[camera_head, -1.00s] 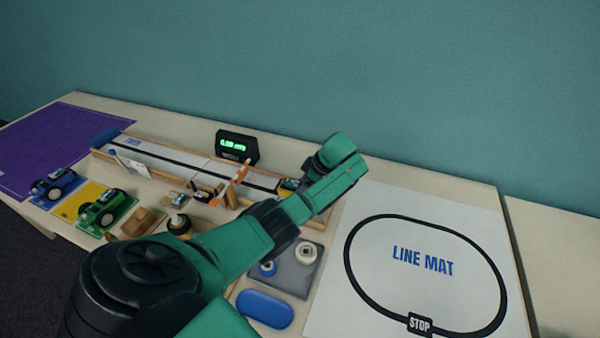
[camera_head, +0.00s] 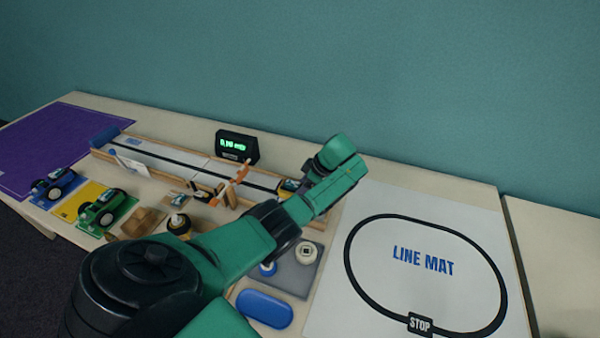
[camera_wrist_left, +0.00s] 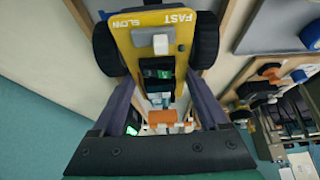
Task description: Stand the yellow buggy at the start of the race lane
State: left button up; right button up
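The yellow buggy (camera_wrist_left: 158,68) is in the left wrist view, with "FAST" and "SLOW" on its deck and a black wheel at each side. My left gripper (camera_wrist_left: 160,85) has one finger along each side of its body and looks shut on it. In the head view the buggy (camera_head: 288,185) shows partly from behind my left gripper (camera_head: 300,190), at the right end of the race lane (camera_head: 170,155), between its wooden rails. I cannot tell whether its wheels touch the lane. My right gripper is not in view.
An orange gate (camera_head: 238,176) and a black display (camera_head: 236,146) stand by the lane. A blue buggy (camera_head: 52,184) and a green buggy (camera_head: 103,208) stand at the left, beside an empty yellow pad (camera_head: 82,200). The line mat (camera_head: 390,285) is clear at the right.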

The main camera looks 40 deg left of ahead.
pick_arm(q)
jog(key=o, duration=0.3)
jog(key=shift+d+r, duration=0.1)
jog(key=b+v, duration=0.1)
jog(key=v, duration=0.9)
jog(key=shift+w, duration=0.1)
jog(key=p+v, duration=0.1)
jog(key=v, duration=0.3)
jog(key=shift+d+r, duration=0.1)
jog(key=shift+r, duration=0.1)
